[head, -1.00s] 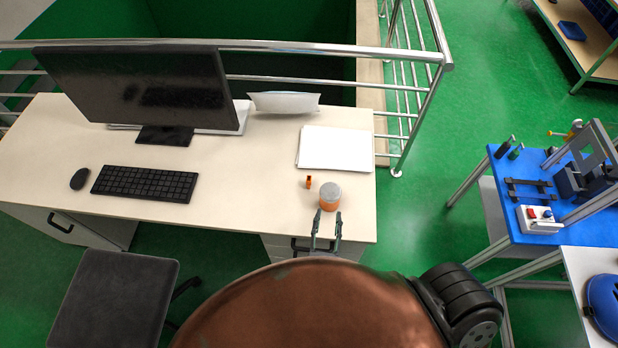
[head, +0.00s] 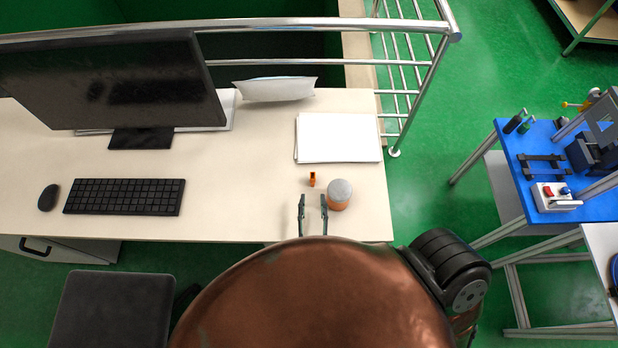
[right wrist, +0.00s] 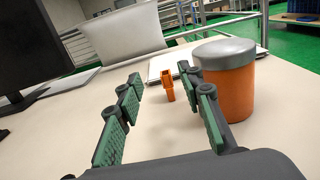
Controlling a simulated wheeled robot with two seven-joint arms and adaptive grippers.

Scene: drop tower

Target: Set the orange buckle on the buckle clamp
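The small orange buckle (head: 312,180) stands on the white desk, left of an orange jar with a grey lid. In the right wrist view the buckle (right wrist: 168,83) shows ahead, between the fingertips and beyond them. My right gripper (head: 313,202) is open and empty, just short of the buckle, low over the desk. Its right finger is close to the jar; I cannot tell if they touch. My left gripper is not in view. The blue table at the right carries black fixtures (head: 543,167); I cannot tell which part is the buckle clamp.
The orange jar (head: 339,196) stands right beside my right gripper. White papers (head: 338,138) lie behind the buckle. A keyboard (head: 124,197), mouse (head: 48,197) and monitor (head: 115,85) are at the left. A metal railing (head: 430,80) runs behind. Green floor separates desk and blue table (head: 512,160).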

